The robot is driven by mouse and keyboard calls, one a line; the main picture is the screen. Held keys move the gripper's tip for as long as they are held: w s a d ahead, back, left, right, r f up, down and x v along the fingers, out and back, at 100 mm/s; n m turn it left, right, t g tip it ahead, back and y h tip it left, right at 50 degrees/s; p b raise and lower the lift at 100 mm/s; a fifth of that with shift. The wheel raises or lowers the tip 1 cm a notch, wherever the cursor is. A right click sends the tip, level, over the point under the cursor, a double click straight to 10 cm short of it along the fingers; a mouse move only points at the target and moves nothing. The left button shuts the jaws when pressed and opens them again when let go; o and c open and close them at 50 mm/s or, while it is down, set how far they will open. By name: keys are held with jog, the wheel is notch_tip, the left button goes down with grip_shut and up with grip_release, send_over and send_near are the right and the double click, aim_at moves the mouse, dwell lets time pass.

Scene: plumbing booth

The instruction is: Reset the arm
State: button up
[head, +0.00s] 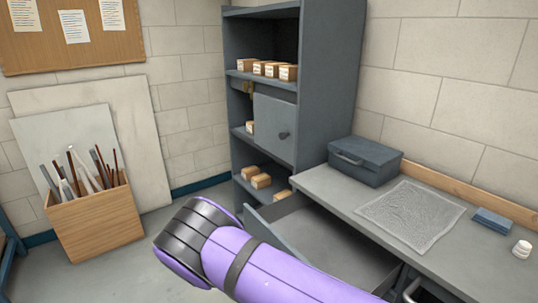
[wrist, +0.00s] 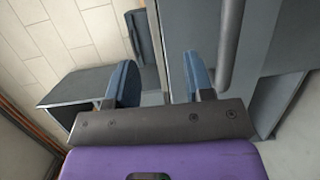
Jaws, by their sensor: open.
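My gripper (wrist: 161,78) shows in the wrist view, its two blue fingers apart with nothing between them. A grey bar (wrist: 231,42), like a handle, runs beside the right finger, in front of or close to a grey panel (wrist: 284,35). I cannot tell whether the finger touches it. In the head view my purple arm reaches from the bottom edge to the left, in front of the open drawer (head: 325,238). My gripper does not show in the head view.
The grey workbench (head: 336,191) holds a dark toolbox (head: 364,162), a textured mat (head: 411,214), a blue block (head: 493,220) and a white jar (head: 522,249). A grey cabinet (head: 334,75) with small boxes (head: 272,69) stands behind. A wooden crate (head: 97,224) of rods stands left.

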jog(key=s+d+r+m+g+y, duration=0.1)
jog(key=d+r+g+y, duration=0.15)
jog(key=d+r, duration=0.65)
jog(key=s+d+r+m+g+y, duration=0.15)
jog(key=d+r+y, duration=0.3)
jog(key=r, duration=0.85)
jog(key=s+d+r+m+g+y, duration=0.1)
jog(key=d+r+g+y, duration=0.2)
jog(key=d+r, duration=0.6)
jog(key=s+d+r+t+y, duration=0.2)
jog(key=s+r, duration=0.3)
jog(key=s, duration=0.4)
jog(key=s+d+r+t+y, duration=0.2)
jog(key=s+d+r, duration=0.2)
jog(key=s, duration=0.5)
jog(key=s+d+r+m+t+y, duration=0.1)
jog(key=s+d+r, duration=0.3)
jog(key=s, duration=0.5)
notch_tip(320, 180, up, 2)
jog(key=shift+r+t+y, duration=0.15)
jog(key=shift+t+y, duration=0.45)
jog(key=shift+t, duration=0.2)
